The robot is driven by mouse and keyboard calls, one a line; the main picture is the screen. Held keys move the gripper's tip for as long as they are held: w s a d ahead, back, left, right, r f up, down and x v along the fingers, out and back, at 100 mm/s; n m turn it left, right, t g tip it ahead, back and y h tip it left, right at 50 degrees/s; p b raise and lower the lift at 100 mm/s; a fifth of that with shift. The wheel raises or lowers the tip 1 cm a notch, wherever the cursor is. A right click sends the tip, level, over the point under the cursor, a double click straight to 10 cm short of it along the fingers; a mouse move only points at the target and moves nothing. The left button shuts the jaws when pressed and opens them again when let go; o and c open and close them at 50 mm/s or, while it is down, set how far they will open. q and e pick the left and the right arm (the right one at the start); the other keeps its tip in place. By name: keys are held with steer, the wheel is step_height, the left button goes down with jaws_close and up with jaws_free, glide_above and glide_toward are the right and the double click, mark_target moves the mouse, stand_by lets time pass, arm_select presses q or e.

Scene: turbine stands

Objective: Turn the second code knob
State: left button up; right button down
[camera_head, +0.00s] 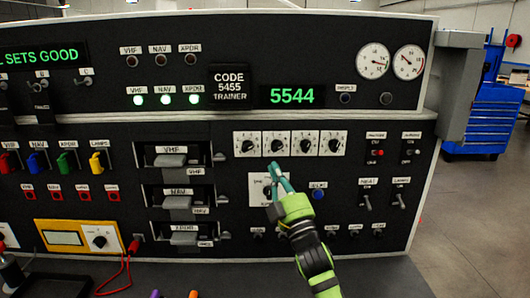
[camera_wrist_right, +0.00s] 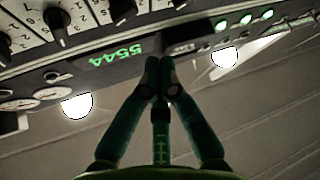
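The code panel holds a row of white-plated black knobs; the second knob (camera_head: 276,145) is second from the left. The wrist view is upside down, and there the second knob appears to be the dark one at the top (camera_wrist_right: 120,8). My right gripper (camera_head: 273,166) is just below the second knob in the head view, in front of the panel. The wrist view shows its fingertips (camera_wrist_right: 160,65) together with nothing visible between them. Contact with a knob cannot be seen. The green display (camera_head: 292,96) reads 5544, and the code placard (camera_head: 229,87) reads 5455. My left gripper is out of view.
A larger white-plated knob (camera_head: 260,190) sits below the row, partly behind my gripper. Levers (camera_head: 172,160) stick out to the left, and toggle switches (camera_head: 366,200) to the right. A blue tool cabinet (camera_head: 482,112) stands beyond the panel's right edge.

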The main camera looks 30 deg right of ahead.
mark_target(277, 147)
steer(key=p+x, duration=0.1)
steer(key=x, duration=0.2)
steer(key=d+p+x, duration=0.1)
steer(key=p+x, duration=0.3)
steer(key=x, duration=0.1)
steer(key=shift+w+d+f, duration=0.15)
steer(key=shift+w+d, duration=0.15)
steer(key=shift+w, duration=0.05)
steer(key=shift+s+d+f+p, duration=0.2)
steer(key=shift+f+p, duration=0.1)
steer(key=shift+f, duration=0.15)
steer(key=shift+f, duration=0.1)
